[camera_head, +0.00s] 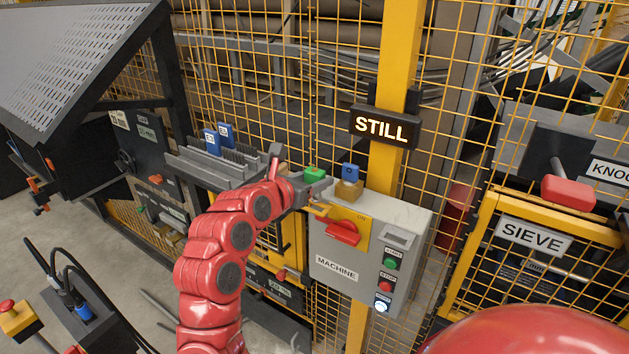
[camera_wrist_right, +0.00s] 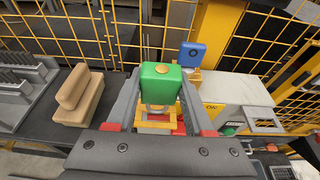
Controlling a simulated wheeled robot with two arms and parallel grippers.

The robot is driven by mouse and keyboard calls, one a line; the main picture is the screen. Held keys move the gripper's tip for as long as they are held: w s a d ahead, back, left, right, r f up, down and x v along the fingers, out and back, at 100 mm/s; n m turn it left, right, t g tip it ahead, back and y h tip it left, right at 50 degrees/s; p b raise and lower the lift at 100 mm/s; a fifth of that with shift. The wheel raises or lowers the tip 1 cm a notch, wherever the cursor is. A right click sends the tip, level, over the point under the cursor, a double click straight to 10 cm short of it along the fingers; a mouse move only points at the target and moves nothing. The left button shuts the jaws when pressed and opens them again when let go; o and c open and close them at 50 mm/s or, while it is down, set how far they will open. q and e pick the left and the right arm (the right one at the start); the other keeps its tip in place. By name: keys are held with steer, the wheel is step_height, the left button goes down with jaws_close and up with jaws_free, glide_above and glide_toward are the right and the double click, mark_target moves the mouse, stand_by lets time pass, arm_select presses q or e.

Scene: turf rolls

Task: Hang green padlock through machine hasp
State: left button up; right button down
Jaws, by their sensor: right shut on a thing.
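The green padlock (camera_head: 314,174) is held by my right gripper (camera_head: 308,188) just above the upper left corner of the grey machine box (camera_head: 372,252). In the right wrist view the green padlock (camera_wrist_right: 161,82) sits between the two fingers, its pale shackle partly visible below the body. The yellow switch plate (camera_head: 346,213) with the red handle (camera_head: 342,232) is on the box front. Yellow and red parts show behind the shackle in the wrist view. I cannot tell whether the shackle passes through the hasp. My left gripper is not in view.
A blue padlock (camera_head: 350,173) stands on a tan block (camera_head: 348,190) on the box top, right of the green one. A grey rack (camera_head: 225,172) with blue tags lies left. Yellow mesh fence (camera_head: 300,95) and a post stand behind.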

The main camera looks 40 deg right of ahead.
mark_target(314, 198)
steer(key=shift+f+b, duration=2.1)
steer(key=shift+f, duration=0.45)
steer(key=shift+c, duration=1)
jaws_free()
steer(key=b+v, duration=0.5)
steer(key=v, duration=1.2)
steer(key=shift+a, duration=0.25)
